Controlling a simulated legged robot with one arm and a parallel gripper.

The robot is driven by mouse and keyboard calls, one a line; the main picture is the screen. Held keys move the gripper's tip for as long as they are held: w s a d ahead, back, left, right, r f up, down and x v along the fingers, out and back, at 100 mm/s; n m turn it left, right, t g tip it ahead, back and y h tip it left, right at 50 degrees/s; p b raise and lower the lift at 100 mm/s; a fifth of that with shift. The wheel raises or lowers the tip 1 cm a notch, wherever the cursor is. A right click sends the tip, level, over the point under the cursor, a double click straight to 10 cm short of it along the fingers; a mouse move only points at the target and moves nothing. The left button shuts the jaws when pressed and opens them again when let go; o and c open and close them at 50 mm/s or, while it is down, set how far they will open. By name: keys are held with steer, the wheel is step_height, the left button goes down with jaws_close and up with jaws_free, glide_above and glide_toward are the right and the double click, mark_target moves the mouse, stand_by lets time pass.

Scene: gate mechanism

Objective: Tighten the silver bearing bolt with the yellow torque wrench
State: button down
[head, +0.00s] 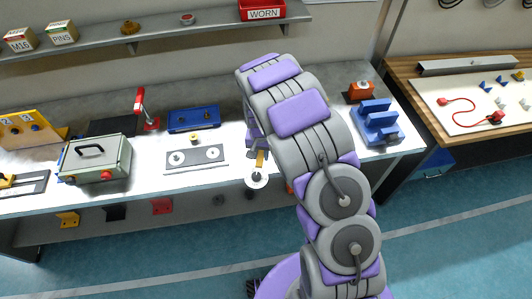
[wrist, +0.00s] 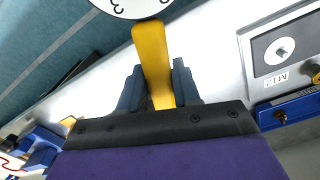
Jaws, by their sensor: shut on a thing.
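The yellow torque wrench (wrist: 150,45) is between the two dark fingers of my gripper (wrist: 157,80), which is shut on its handle. Its round white dial with black numerals (wrist: 130,5) is cut off by the top edge of the wrist view. In the head view the dial (head: 257,177) hangs at the bench's front edge, right of a grey plate (head: 170,168). The plate carries two round silver pieces (head: 212,153); one shows in the wrist view (wrist: 280,50) near an M12 label. I cannot tell whether either is the silver bearing bolt. My arm hides part of the bench.
On the bench (head: 50,202) stand a grey-green case (head: 112,160), a red-handled clamp (head: 142,108), a blue tray (head: 178,124) and a blue stepped block (head: 376,128). A shelf (head: 100,40) runs above. A wooden table (head: 402,72) stands at right. The floor in front is mostly clear.

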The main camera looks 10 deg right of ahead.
steer(key=shift+w+a+m, duration=0.35)
steer(key=shift+a+m, duration=0.15)
steer(key=shift+a, duration=0.2)
steer(key=shift+w+r, duration=0.1)
steer(key=shift+r, duration=0.15)
steer(key=shift+r+p, duration=0.75)
steer(key=shift+r, duration=2.05)
